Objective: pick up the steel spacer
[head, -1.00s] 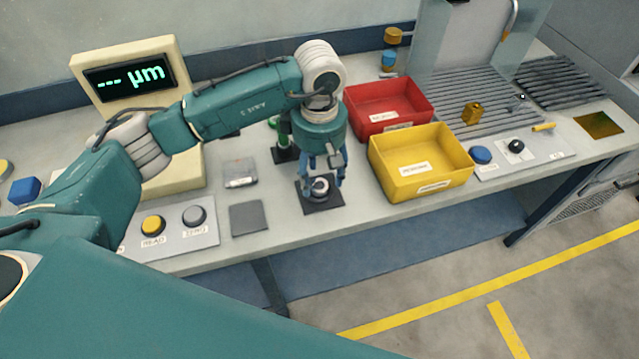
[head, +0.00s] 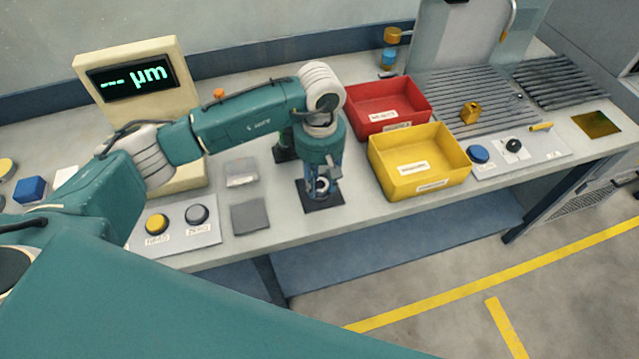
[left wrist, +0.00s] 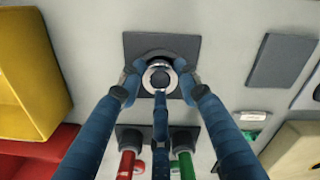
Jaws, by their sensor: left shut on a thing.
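The steel spacer (left wrist: 160,77) is a shiny ring with a dark centre; in the left wrist view it sits between the blue fingers of my left gripper (left wrist: 158,84). In the head view the spacer (head: 321,185) shows partly between the fingers. My left gripper (head: 321,180) points down over a dark square pad (head: 325,202) and is shut on the spacer. The pad also shows in the left wrist view (left wrist: 135,46). I cannot tell whether the spacer still touches the pad. My right gripper is not in view.
A yellow bin (head: 440,182) and a red bin (head: 372,125) stand right of the gripper. A grey square pad (head: 250,215) and a button panel (head: 205,232) lie to the left. A gauge display (head: 130,84) stands behind. Red and green posts show in the wrist view.

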